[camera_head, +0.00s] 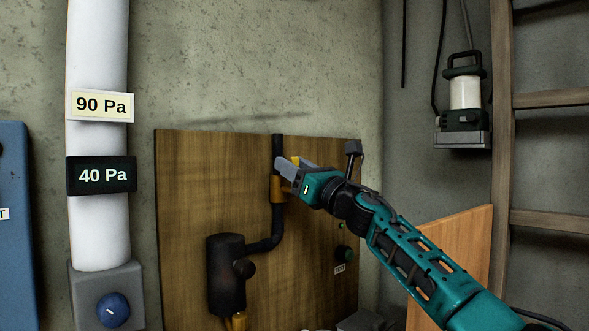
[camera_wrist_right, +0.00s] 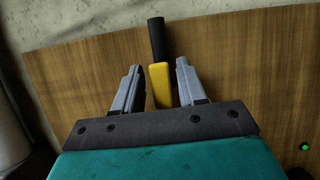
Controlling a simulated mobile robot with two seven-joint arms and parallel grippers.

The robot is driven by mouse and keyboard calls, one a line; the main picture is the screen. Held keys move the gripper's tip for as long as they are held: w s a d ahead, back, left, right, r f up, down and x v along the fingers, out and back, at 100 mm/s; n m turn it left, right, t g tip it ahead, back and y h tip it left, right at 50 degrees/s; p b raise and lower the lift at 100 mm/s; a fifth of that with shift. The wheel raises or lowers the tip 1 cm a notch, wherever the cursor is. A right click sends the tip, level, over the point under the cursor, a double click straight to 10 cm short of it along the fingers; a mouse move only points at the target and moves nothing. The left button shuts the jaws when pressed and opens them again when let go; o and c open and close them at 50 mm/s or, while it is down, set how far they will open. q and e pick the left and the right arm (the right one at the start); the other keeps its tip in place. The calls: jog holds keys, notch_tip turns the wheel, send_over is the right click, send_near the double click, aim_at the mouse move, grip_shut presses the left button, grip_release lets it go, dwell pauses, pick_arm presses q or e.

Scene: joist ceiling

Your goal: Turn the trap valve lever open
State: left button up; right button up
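The valve lever is yellow; it shows in the right wrist view (camera_wrist_right: 160,85) between my two fingers, with a small gap at each side. In the head view only a small yellow part of it (camera_head: 295,160) shows behind the gripper. My right gripper (camera_wrist_right: 158,80) is open, its fingers on either side of the lever; it also shows in the head view (camera_head: 288,168). An orange-brown valve body (camera_head: 277,189) sits on the black pipe (camera_head: 277,146), which runs down to a dark cylindrical trap (camera_head: 227,275). My left gripper is not in view.
The wooden board (camera_head: 200,180) carries the pipework. A white pipe (camera_head: 98,230) with two pressure labels stands left, above a grey box with a blue dial (camera_head: 113,310). A lamp (camera_head: 464,95) and wooden ladder (camera_head: 502,150) are at right.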

jog(key=shift+o, duration=0.4)
jog(key=shift+f, duration=0.1)
jog(key=shift+d, duration=0.15)
jog(key=s+d+p, duration=0.3)
jog(key=s+d, duration=0.6)
jog(key=shift+f, duration=0.25)
jog(key=shift+s, duration=0.1)
